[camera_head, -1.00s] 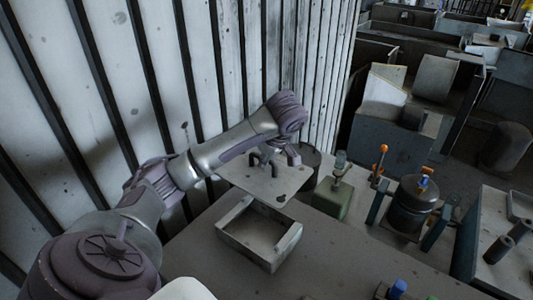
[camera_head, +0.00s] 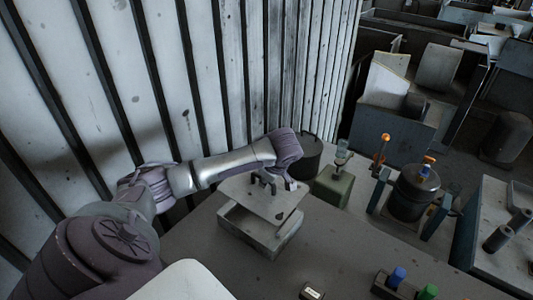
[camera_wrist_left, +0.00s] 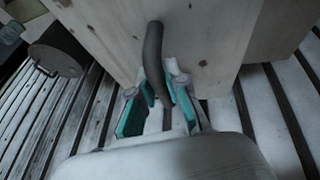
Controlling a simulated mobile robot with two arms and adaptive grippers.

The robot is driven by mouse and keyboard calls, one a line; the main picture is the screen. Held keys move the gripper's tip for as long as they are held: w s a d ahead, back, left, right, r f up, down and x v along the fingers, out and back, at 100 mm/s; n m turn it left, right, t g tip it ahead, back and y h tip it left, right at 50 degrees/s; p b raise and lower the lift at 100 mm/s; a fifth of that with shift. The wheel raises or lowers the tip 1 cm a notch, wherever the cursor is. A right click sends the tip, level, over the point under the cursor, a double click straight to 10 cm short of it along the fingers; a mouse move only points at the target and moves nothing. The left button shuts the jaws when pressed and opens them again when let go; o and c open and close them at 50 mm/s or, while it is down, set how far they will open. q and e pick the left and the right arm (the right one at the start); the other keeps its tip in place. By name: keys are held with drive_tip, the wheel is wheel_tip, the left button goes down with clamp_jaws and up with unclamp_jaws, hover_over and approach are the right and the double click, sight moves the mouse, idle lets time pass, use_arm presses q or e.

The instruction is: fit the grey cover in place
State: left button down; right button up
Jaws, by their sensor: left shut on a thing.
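The grey cover (camera_head: 256,202) is a flat plate with a dark bent handle on top and a dark hole or spot near its right edge. My left gripper (camera_head: 270,180) is shut on that handle. The wrist view shows the handle (camera_wrist_left: 153,58) between the teal-padded fingers (camera_wrist_left: 160,100), with the pale plate behind. The cover is over the open box-shaped housing (camera_head: 268,246) and hides much of its opening. The housing's front and right walls still show. I cannot tell whether the cover touches the rim. My right gripper is not in view.
A ribbed metal wall (camera_head: 235,80) runs close behind my left arm. A dark round can (camera_head: 306,157) and a green block (camera_head: 333,187) stand just right of the housing. A dark cylinder in a fixture (camera_head: 414,193) is farther right.

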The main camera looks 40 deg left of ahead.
sight(267, 192)
use_arm(q)
wheel_tip(267, 192, down, 6)
drive_tip(key=shift+s+f+b, duration=0.1)
drive_tip(key=shift+f+b, duration=0.1)
drive_tip(key=shift+b, duration=0.8)
wheel_tip(267, 192, down, 2)
drive_tip(key=shift+f+b, duration=0.15)
drive_tip(key=shift+b, duration=0.25)
drive_tip(key=shift+f, duration=0.2)
drive_tip(key=shift+f, duration=0.15)
drive_tip(key=shift+s+f+p, duration=0.1)
drive_tip(key=shift+p, duration=0.45)
